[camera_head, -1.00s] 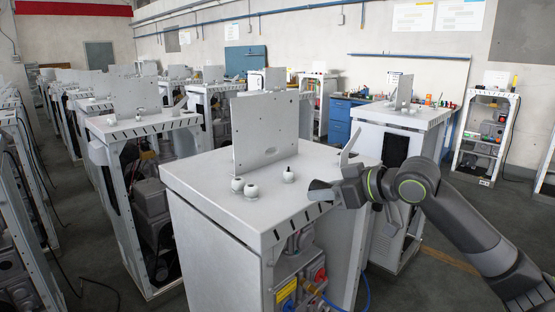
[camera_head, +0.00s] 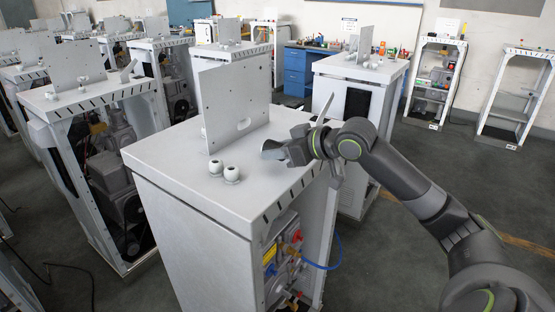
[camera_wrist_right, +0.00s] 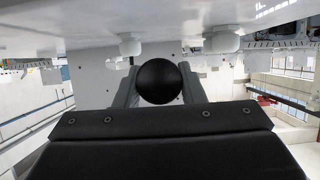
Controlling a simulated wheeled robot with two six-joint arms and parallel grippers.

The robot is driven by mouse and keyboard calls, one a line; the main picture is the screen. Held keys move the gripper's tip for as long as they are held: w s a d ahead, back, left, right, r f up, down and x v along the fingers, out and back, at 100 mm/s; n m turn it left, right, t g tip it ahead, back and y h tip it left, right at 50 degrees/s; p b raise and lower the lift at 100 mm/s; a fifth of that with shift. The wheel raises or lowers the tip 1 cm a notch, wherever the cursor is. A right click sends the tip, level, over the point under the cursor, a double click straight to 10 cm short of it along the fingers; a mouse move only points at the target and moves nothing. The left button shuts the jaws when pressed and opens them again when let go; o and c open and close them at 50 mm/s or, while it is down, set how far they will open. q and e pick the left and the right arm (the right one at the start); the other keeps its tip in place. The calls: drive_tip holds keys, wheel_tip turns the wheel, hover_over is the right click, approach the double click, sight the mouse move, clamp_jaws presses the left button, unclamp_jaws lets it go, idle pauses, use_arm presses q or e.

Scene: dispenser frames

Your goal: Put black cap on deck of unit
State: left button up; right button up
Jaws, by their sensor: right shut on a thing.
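The unit (camera_head: 200,235) stands in the middle of the head view, with a pale flat deck (camera_head: 175,150) on top. Two white round knobs (camera_head: 232,174) stand on the deck in front of the upright plate (camera_head: 232,105). My right gripper (camera_head: 272,151) is over the deck's right side, to the right of the knobs. In the right wrist view, the black cap (camera_wrist_right: 159,82) shows as a dark ball between the two fingers, which are shut on it. My left gripper is out of view.
Another unit (camera_head: 335,110) stands behind my right arm, and a row of similar units (camera_head: 95,100) stands at the left. Blue drawers (camera_head: 295,72) and open frames (camera_head: 515,100) stand farther back. The wrist view appears upside down, with the deck (camera_wrist_right: 60,25) along its top.

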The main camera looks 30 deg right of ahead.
drive_tip(key=f, duration=0.3)
drive_tip(key=shift+s+f+p, duration=0.1)
drive_tip(key=shift+s+p, duration=0.1)
drive_tip(key=shift+p, duration=0.15)
drive_tip(key=shift+w+f, duration=0.1)
drive_tip(key=shift+f, duration=0.1)
drive_tip(key=o, duration=1)
drive_tip(key=shift+d+r, duration=0.1)
drive_tip(key=shift+r, duration=0.1)
